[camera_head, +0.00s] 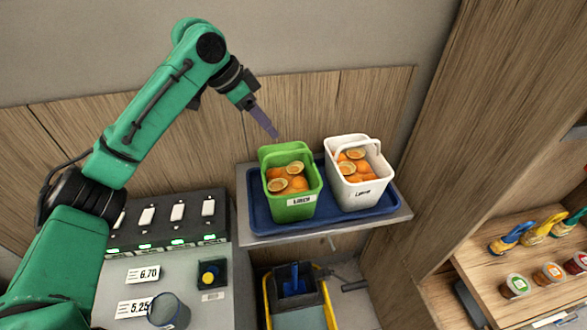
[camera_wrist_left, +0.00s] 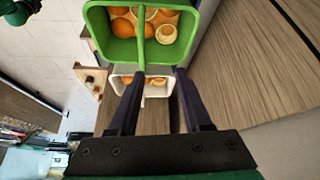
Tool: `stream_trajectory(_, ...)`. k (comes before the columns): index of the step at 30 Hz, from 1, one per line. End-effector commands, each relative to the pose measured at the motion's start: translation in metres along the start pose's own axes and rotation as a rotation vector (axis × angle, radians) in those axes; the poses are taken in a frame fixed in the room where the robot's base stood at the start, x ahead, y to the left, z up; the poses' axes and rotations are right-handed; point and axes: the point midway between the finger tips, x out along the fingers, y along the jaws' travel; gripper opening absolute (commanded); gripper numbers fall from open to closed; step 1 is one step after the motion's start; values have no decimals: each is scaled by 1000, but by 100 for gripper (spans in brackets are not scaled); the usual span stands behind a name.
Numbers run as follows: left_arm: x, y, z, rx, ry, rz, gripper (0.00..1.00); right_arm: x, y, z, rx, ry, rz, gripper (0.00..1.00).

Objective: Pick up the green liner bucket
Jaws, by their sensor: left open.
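The green liner bucket (camera_head: 294,207) stands upright on a blue tray (camera_head: 262,224), with orange halves inside and a white label in front. In the left wrist view, the green bucket (camera_wrist_left: 95,22) is at the top, and its green handle (camera_wrist_left: 141,38) runs down between the two finger lines. My left gripper (camera_head: 276,136) is open and empty, its fingers pointing down just above the bucket's back rim. In the left wrist view, the fingertips (camera_wrist_left: 158,75) lie either side of the handle's lower end; contact cannot be told. My right gripper is not in view.
A white bucket (camera_head: 353,192) with orange halves stands close at the right on the same tray. A wood-panelled wall (camera_head: 320,100) is close behind. A grey machine with switches (camera_head: 178,211) is at the left, and a yellow mop bucket (camera_head: 328,306) is below the shelf.

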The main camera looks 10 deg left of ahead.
Motion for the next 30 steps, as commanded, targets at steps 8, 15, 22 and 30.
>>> stream_trajectory(8,64,2,-2,0,-4,4,49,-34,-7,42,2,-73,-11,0)
stream_trajectory(15,98,4,-3,1,-5,4,49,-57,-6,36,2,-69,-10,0)
stream_trajectory(22,135,4,-1,1,-2,0,49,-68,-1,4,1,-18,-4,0)
stream_trajectory(30,137,4,0,1,-1,0,11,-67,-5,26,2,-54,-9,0)
